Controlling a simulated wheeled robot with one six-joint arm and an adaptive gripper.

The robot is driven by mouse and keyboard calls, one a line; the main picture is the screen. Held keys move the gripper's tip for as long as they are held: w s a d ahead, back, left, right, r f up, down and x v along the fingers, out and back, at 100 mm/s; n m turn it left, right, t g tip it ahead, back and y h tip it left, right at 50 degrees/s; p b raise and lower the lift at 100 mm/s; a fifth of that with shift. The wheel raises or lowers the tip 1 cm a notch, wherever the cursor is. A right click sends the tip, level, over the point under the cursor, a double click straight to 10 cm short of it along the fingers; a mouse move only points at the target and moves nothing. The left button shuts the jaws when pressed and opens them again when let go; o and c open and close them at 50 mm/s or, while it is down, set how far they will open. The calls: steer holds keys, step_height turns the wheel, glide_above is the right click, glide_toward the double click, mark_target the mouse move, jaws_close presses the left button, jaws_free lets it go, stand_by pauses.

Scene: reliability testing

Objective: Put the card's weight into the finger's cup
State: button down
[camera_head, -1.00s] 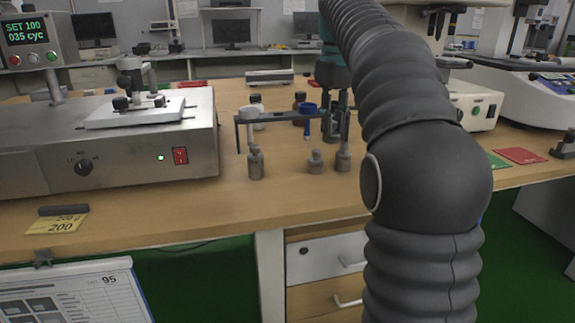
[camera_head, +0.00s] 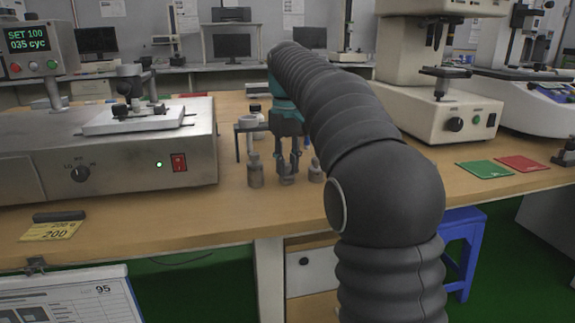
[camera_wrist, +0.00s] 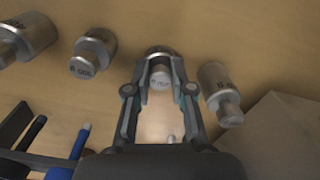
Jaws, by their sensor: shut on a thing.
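My gripper (camera_head: 287,160) points down and is shut on a grey metal weight (camera_head: 287,177). In the wrist view this weight (camera_wrist: 159,76) sits between the fingertips; its marking is too blurred to read. I cannot tell whether it touches the table. Other weights stand on either side: one on the left (camera_head: 255,172) and one on the right (camera_head: 316,171). The yellow card (camera_head: 50,231) reads 200 and lies at the table's front left, with a dark bar on it. The finger assembly (camera_head: 131,88) stands over the white plate on the steel tester. I cannot make out its cup.
The steel tester (camera_head: 195,150) fills the table's left side. A dark rack (camera_head: 246,126) stands behind the weights. A white instrument (camera_head: 440,115) and green and red cards (camera_head: 484,169) are at right. Bare table lies in front of the weights.

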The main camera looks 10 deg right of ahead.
steer(key=shift+f, duration=0.15)
steer(key=c, duration=1)
jaws_free()
steer(key=shift+f, duration=0.1)
steer(key=shift+f+b, duration=0.15)
steer(key=shift+b, duration=0.35)
step_height(320, 180, up, 14)
steer(key=p, duration=0.5)
steer(key=shift+s+a+p, duration=0.25)
steer(key=shift+s+p, duration=0.1)
steer(key=shift+s, duration=0.05)
